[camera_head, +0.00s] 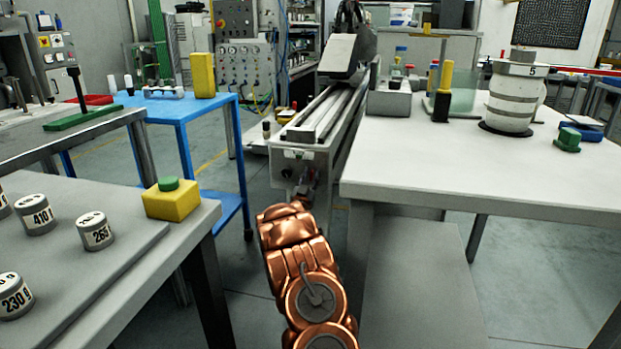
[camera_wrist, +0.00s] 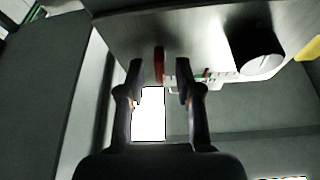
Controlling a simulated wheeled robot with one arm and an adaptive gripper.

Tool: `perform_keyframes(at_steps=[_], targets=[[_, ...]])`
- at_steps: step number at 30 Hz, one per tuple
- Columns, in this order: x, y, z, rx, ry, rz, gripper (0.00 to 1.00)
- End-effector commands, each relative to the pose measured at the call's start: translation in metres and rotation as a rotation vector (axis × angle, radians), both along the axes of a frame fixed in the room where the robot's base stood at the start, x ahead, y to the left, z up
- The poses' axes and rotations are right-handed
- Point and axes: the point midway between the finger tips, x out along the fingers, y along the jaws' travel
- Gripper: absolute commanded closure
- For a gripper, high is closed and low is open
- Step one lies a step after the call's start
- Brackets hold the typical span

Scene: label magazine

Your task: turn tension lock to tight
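In the wrist view a thin red lever (camera_wrist: 159,61) sticks out from the underside or face of a pale metal panel (camera_wrist: 200,28). My gripper (camera_wrist: 160,70) is open, with one dark finger on each side of the red lever and a visible gap to both. A small scale with red and green marks (camera_wrist: 207,73) lies just right of the fingers. No label reading "tight" is legible. In the head view my copper arm reaches to the front end of the long rail machine (camera_head: 305,158); my gripper there is small and partly hidden, and the lever cannot be made out.
A black round knob (camera_wrist: 256,50) sits right of my fingers on the panel. In the head view a white-topped table (camera_head: 430,175) stands close on the right and a blue table (camera_head: 170,108) on the left. A grey bench (camera_head: 80,240) with labelled weights is nearer left.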

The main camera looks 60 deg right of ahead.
Motion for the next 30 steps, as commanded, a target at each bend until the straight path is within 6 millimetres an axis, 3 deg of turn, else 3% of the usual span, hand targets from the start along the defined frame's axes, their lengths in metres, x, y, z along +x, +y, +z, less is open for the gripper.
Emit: perform_keyframes(at_steps=[6, 15, 30], targets=[[0.0000, 0.0001, 0.0003, 0.000, 0.000, 0.000, 0.68], [0.0001, 0.0005, 0.0002, 0.000, 0.000, 0.000, 0.99], [-0.0001, 0.0004, 0.0002, 0.007, -0.018, -0.001, 1.00]])
